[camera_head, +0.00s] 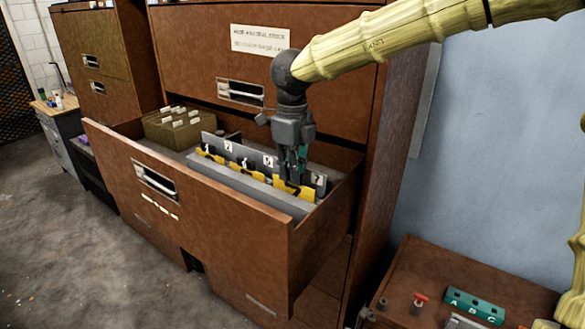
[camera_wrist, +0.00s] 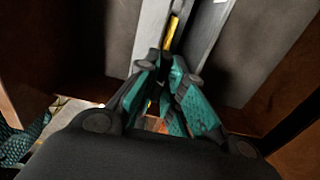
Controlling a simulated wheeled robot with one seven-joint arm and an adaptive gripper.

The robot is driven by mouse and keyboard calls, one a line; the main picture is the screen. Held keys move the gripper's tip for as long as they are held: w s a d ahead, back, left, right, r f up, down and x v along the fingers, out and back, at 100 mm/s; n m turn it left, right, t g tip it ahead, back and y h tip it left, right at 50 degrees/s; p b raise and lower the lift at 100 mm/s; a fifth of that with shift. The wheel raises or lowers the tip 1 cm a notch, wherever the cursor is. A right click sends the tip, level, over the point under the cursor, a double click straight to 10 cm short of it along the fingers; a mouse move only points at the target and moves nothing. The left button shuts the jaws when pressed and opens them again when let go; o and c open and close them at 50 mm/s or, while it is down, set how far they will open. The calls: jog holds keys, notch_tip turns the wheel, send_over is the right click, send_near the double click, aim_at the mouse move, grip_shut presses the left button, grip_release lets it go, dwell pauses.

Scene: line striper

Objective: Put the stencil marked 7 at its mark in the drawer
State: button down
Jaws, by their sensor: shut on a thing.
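The brown drawer (camera_head: 215,235) is pulled open. In it stands a grey plate (camera_head: 235,152) with small white number labels, and several yellow stencils stand in a row in front of it. A label reading 7 (camera_head: 319,180) is at the right end. My gripper (camera_head: 292,178) points down into the drawer just left of that label, its fingers shut on a yellow stencil (camera_head: 290,190). The stencil's own number is hidden. In the wrist view a yellow edge (camera_wrist: 171,32) shows between grey walls, beyond the teal-padded fingers (camera_wrist: 165,85). I cannot tell whether the stencil touches the bottom.
Hanging files (camera_head: 172,130) fill the drawer's left part. The closed upper drawer front (camera_head: 210,50) rises close behind my gripper. At lower right a brown tray or bench (camera_head: 420,270) holds a red-topped item (camera_head: 418,301) and a green block lettered A, B, C (camera_head: 474,306).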

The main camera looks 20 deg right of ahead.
jog(key=shift+f, duration=0.5)
jog(key=c, duration=1.5)
grip_release()
jog(key=shift+o, duration=0.2)
jog(key=o, duration=0.3)
jog(key=shift+r, duration=0.1)
jog(key=shift+r+p, duration=2.4)
jog(key=shift+r, duration=1)
